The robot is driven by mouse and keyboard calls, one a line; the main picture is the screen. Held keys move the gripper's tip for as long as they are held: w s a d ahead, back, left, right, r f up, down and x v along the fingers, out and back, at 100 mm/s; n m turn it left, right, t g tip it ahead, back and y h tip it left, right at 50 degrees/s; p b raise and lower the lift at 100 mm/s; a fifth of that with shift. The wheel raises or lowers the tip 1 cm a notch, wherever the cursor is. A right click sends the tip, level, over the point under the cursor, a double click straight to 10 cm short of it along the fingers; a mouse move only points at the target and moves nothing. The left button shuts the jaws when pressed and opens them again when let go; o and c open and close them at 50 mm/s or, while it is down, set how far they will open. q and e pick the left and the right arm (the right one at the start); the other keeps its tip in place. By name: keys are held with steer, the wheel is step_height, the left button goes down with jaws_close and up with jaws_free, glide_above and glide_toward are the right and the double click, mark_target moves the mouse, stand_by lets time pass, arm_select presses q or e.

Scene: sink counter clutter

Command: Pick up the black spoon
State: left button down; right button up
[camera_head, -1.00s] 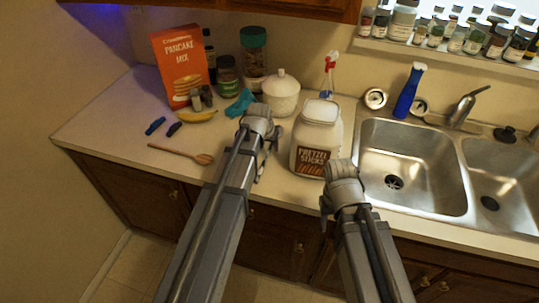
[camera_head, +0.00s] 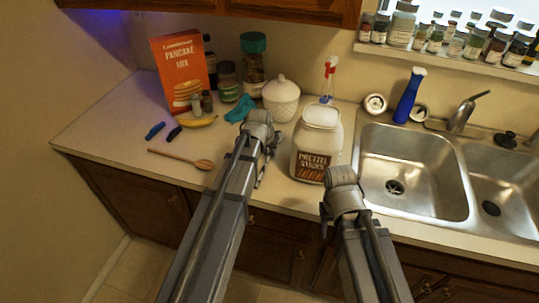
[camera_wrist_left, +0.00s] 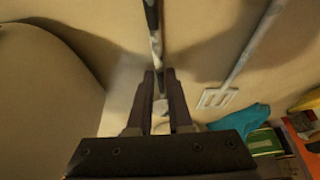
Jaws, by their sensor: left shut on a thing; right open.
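My left gripper (camera_head: 266,152) is over the counter's front part, left of the pretzel jar, its fingers mostly hidden by my arm in the head view. In the left wrist view, its two fingers (camera_wrist_left: 160,78) are close together on a thin, dark, shiny handle, which I take to be the black spoon (camera_wrist_left: 151,14). The handle runs away from the fingers to the top edge of the picture. The spoon cannot be made out in the head view. My right gripper (camera_head: 327,215) is open and apparently empty, in front of the pretzel jar near the counter's front edge.
The pretzel jar (camera_head: 312,165) stands between my grippers, with a white lidded pot (camera_head: 281,100) behind it. A wooden spoon (camera_head: 180,157), banana (camera_head: 199,122), blue cloth (camera_head: 240,108) and pancake box (camera_head: 180,75) are to the left. The sink (camera_head: 410,175) is right.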

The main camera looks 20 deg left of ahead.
mark_target(269, 155)
arm_select(q)
steer(key=shift+r, duration=0.15)
step_height(269, 155, up, 10)
steer(key=p, duration=1)
steer(key=shift+f, duration=0.2)
